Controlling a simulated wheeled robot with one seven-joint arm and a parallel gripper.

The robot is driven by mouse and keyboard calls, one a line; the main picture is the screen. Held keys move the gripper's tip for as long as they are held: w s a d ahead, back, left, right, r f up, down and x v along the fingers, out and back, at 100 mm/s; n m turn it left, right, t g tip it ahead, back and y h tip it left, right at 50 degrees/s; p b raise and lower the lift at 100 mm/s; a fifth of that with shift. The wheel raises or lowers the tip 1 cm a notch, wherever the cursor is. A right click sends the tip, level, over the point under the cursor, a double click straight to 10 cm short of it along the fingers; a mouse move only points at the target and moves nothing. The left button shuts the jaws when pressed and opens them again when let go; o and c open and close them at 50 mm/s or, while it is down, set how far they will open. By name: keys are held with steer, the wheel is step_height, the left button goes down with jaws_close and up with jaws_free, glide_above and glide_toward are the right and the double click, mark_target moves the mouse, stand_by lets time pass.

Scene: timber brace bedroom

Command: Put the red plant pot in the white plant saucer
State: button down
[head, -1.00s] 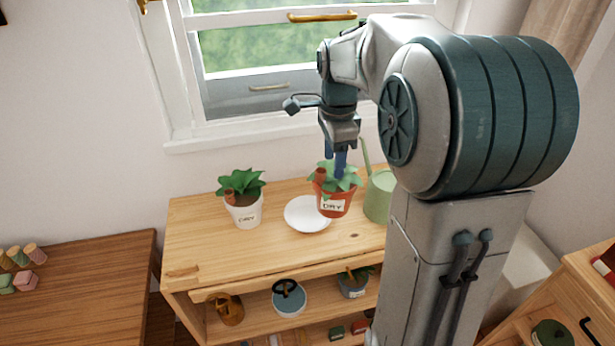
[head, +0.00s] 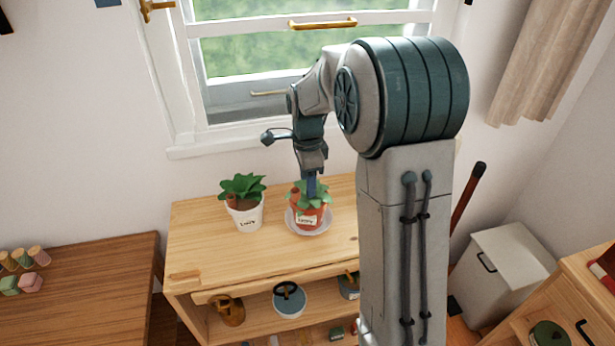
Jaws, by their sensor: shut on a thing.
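The red plant pot (head: 309,223), with a white label and green leaves, is upright over the white plant saucer (head: 295,229) on the wooden shelf unit's top. The saucer's rim shows around the pot's base. I cannot tell whether the pot's base touches the saucer. My gripper (head: 311,190) points down into the plant from above and is shut on the red pot; its fingertips are partly hidden by leaves.
A white pot (head: 247,217) with a plant stands left of the saucer. The shelf top (head: 205,245) is clear at the front left. My arm hides the right part. A window (head: 290,60) is behind.

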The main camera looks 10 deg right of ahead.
steer(key=shift+f, duration=0.15)
steer(key=c, duration=0.6)
jaws_free()
steer(key=shift+c, duration=0.2)
